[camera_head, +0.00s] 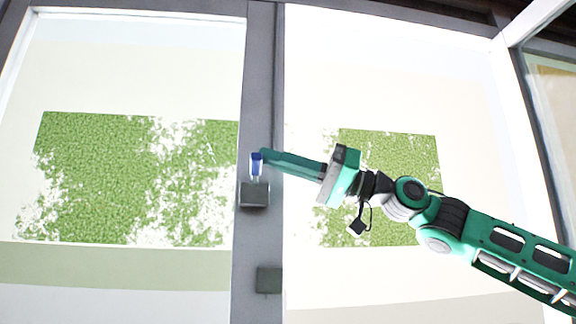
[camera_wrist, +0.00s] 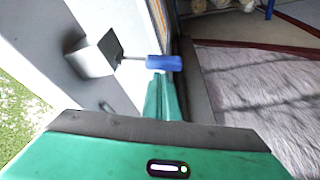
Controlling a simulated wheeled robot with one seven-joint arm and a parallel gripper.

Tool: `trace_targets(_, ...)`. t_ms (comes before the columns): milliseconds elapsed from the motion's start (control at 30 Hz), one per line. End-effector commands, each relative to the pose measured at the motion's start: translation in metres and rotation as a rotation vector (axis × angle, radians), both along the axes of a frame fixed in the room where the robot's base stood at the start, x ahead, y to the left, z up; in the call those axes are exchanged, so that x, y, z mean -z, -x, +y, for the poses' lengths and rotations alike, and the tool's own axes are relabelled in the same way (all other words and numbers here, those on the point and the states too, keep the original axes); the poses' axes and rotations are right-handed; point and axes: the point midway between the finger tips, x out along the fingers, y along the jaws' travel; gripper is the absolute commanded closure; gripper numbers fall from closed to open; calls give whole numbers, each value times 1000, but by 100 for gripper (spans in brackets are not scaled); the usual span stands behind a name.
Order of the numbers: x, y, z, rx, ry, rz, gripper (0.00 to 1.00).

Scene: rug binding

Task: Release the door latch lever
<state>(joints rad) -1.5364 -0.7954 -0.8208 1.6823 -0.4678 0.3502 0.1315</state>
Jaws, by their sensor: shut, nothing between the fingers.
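The door latch lever is a thin metal bar with a blue grip (camera_head: 256,164) that rises from a grey latch box (camera_head: 254,194) on the dark door frame. My gripper (camera_head: 264,157) is shut and empty, with its fingertips right at the blue grip from the right. In the wrist view the blue grip (camera_wrist: 164,63) lies across the tips of the green fingers (camera_wrist: 163,95), and the latch box (camera_wrist: 95,53) is to its left. I cannot tell whether the fingertips touch the grip.
A second small grey box (camera_head: 269,280) sits lower on the frame. Glass panels with green patches (camera_head: 100,175) lie on both sides. The wrist view shows a greyish rug (camera_wrist: 255,85) with a dark red border at right.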

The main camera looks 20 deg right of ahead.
Motion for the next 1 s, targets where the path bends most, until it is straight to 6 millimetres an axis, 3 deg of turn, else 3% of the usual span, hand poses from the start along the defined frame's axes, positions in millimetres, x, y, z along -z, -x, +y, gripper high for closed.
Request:
trace_targets(667, 3, 2, 10, -15, 0, 2, 100)
trace_targets(833, 6, 3, 0, -13, -2, 3, 100)
trace_targets(1000, 15, 9, -25, -14, -4, 3, 100)
